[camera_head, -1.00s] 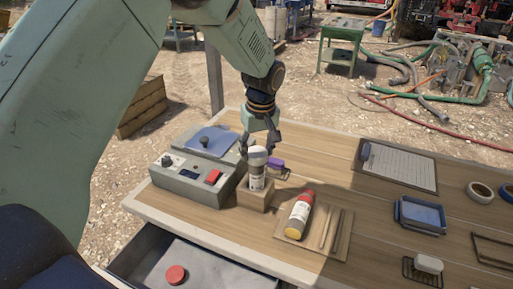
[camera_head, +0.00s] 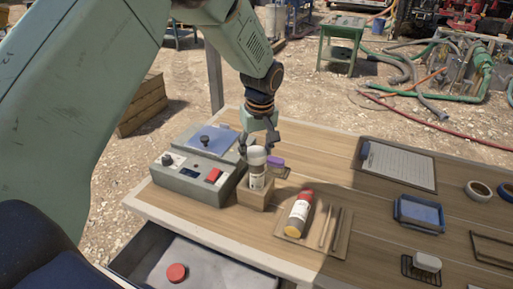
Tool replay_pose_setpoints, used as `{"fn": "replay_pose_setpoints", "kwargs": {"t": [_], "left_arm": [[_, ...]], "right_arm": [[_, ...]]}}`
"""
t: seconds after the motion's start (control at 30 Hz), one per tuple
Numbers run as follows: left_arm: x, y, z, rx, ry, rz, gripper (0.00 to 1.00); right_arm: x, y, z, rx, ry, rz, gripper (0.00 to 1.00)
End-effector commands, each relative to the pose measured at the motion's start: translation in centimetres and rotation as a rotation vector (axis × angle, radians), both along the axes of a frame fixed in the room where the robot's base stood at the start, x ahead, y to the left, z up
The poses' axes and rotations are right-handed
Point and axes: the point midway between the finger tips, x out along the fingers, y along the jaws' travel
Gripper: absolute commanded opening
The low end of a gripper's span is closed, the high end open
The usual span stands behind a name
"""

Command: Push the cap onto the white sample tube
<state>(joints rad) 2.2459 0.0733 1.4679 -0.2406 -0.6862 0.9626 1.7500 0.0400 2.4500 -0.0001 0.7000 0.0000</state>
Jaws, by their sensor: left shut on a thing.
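The white sample tube (camera_head: 257,183) stands upright in a wooden block (camera_head: 255,198) near the left end of the table. A pale cap (camera_head: 257,156) sits at the tube's top, in line with it; I cannot tell how far down it is. My left gripper (camera_head: 257,148) points down from above and is shut on the cap, with fingers around its upper part. My right gripper is not in view.
A grey scale-like device (camera_head: 190,185) stands close left of the block. A red-capped bottle (camera_head: 298,214) lies on a board to the right. A purple item (camera_head: 275,162) is just behind. An open drawer (camera_head: 205,268) holds a red round thing (camera_head: 176,273).

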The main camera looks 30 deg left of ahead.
Motion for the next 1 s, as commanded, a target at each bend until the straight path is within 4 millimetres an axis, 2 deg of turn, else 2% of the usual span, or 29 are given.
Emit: {"fn": "replay_pose_setpoints", "kwargs": {"t": [1.0], "left_arm": [[0.1, -0.1, -1.1, 0.0, 0.0, 0.0, 0.39]], "right_arm": [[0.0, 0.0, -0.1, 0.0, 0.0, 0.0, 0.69]]}}
